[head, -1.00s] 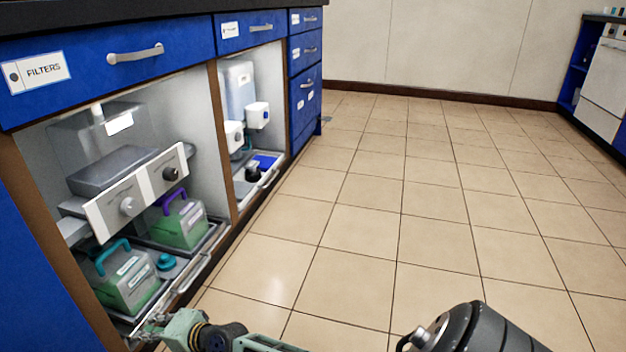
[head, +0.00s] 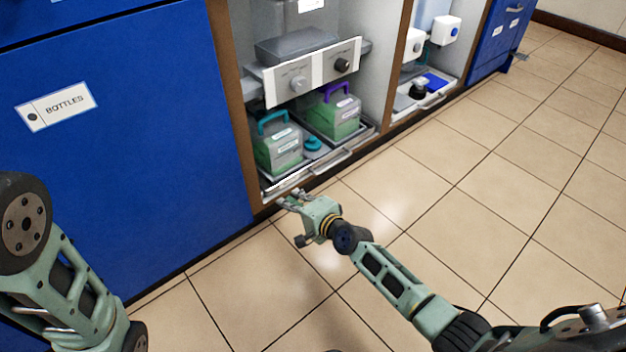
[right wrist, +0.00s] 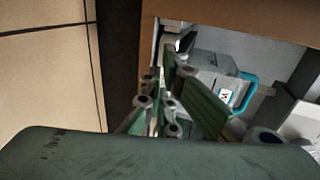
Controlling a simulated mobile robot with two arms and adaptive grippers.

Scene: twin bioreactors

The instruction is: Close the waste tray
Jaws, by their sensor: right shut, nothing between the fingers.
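The waste tray (head: 360,138) is a low grey tray with a bar handle, at the bottom of an open cabinet bay. Its front looks about level with the cabinet front; I cannot tell whether it is fully in. On it stand a green container with a teal handle (head: 277,150) and one with a purple handle (head: 335,115). My right gripper (head: 284,199) is shut and empty by the tray's near left front corner; I cannot tell whether it touches. In the right wrist view its fingers (right wrist: 165,118) point into the bay, towards the teal-handled container (right wrist: 215,85). My left gripper is out of view.
A panel with two knobs (head: 312,73) hangs above the containers. The blue BOTTLES door (head: 120,150) is left of the bay. A neighbouring bay holds another tray (head: 437,98). The tiled floor (head: 480,185) in front is clear.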

